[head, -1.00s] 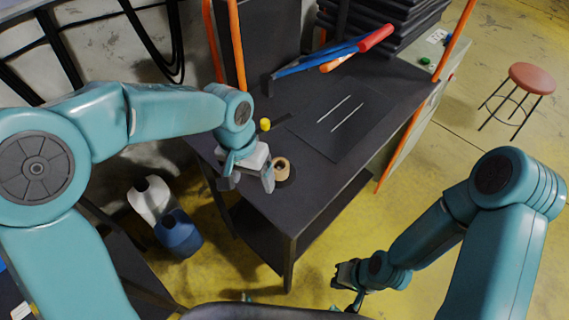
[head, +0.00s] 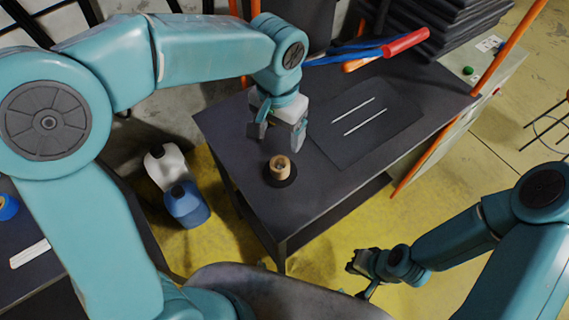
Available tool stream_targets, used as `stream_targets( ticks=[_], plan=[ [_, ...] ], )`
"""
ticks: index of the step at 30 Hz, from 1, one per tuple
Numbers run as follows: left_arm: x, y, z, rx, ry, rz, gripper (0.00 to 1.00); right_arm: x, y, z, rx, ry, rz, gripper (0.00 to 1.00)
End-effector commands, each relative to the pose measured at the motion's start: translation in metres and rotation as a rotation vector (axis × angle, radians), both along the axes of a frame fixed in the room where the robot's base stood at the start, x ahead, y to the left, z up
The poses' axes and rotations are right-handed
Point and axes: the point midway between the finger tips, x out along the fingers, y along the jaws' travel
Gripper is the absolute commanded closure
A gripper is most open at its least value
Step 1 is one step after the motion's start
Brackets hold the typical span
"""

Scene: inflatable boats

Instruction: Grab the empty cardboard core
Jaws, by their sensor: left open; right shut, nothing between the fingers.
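The cardboard core (head: 280,166) is a small tan ring with a hollow middle. It stands upright on a round black base (head: 291,180) near the front left corner of the dark table (head: 300,218). My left gripper (head: 278,142) is open and empty. Its fingers point down, just behind the core in the picture and apart from it. My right gripper (head: 358,278) is shut and empty, low over the yellow floor, in front of the table and away from the core.
A dark mat (head: 365,120) with two pale rods lies right of the core. Red and blue long-handled tools (head: 405,43) and stacked black sheets (head: 460,25) are at the back. White and blue jugs (head: 186,204) stand on the floor at left.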

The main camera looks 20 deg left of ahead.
Motion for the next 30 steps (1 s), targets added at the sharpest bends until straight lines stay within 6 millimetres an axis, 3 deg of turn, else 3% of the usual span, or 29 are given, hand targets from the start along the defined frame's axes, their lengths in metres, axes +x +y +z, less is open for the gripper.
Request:
stream_targets(
  ticks=[3,9,17,24,30],
  plan=[
    [-0.002,0.002,-0.032,0.002,0.01,0.002,0.21,0.0,0.0,0.0,0.0,-0.001,0.0,1.0],
    [-0.004,0.003,-0.074,0.002,0.008,0.001,0.21,0.001,0.0,0.001,0.0,-0.001,0.0,1.0],
    [-0.001,0.002,-0.098,0.0,0.005,0.001,0.21,0.0,0.0,0.004,0.0,-0.001,0.0,1.0],
    [0.005,-0.002,-0.135,0.0,0.007,0.001,0.21,0.0,0.0,0.012,0.0,-0.001,0.0,1.0],
    [0.007,-0.003,-0.146,-0.001,0.002,0.0,0.21,0.0,0.0,0.012,0.0,-0.001,0.0,1.0]
  ],
)
